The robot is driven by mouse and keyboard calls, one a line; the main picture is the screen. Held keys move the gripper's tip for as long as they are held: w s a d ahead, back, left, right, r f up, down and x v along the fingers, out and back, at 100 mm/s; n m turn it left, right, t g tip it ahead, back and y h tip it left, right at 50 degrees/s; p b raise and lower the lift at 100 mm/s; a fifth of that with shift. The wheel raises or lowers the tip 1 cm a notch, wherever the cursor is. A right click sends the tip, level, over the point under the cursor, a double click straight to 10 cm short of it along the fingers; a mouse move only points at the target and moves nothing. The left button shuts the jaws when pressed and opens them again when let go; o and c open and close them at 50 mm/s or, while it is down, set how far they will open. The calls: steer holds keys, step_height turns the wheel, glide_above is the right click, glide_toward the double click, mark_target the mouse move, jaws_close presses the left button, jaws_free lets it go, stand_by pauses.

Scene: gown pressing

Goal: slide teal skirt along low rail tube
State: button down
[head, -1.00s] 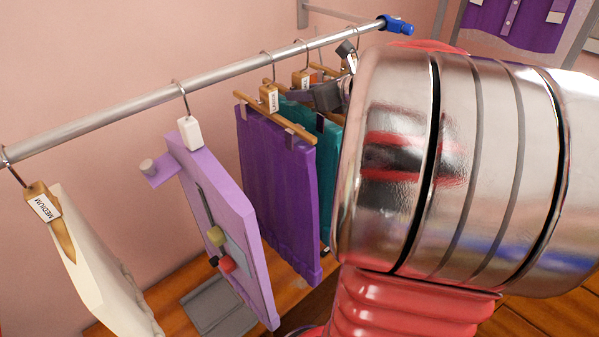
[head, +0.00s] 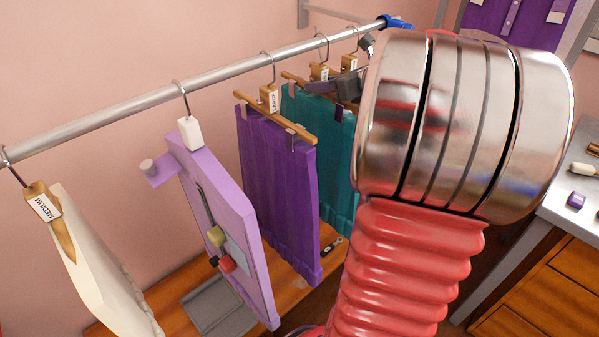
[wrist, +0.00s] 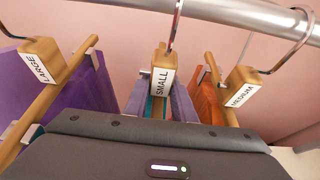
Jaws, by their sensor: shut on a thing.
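The teal skirt (head: 325,145) hangs by a wooden hanger from the low rail tube (head: 235,67), just right of a purple skirt (head: 275,190). My gripper (head: 345,88) is shut at the top of the teal skirt, by its hanger. In the wrist view, the hanger tagged SMALL (wrist: 161,78) is upright in the middle, with a strip of teal (wrist: 156,106) below it. My arm hides the teal skirt's right edge.
The hanger tagged LARGE (wrist: 42,68), with purple cloth, is left of SMALL; MEDIUM (wrist: 241,90), with orange cloth, is right. A lilac board (head: 225,215) and a cream garment (head: 100,260) hang further left. A blue end piece (head: 397,22) caps the rail's far end.

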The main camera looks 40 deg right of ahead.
steer(key=shift+d, duration=1.15)
steer(key=shift+d, duration=0.45)
steer(key=shift+f, duration=0.2)
steer(key=c, duration=1.4)
jaws_free()
steer(key=shift+v, duration=1.45)
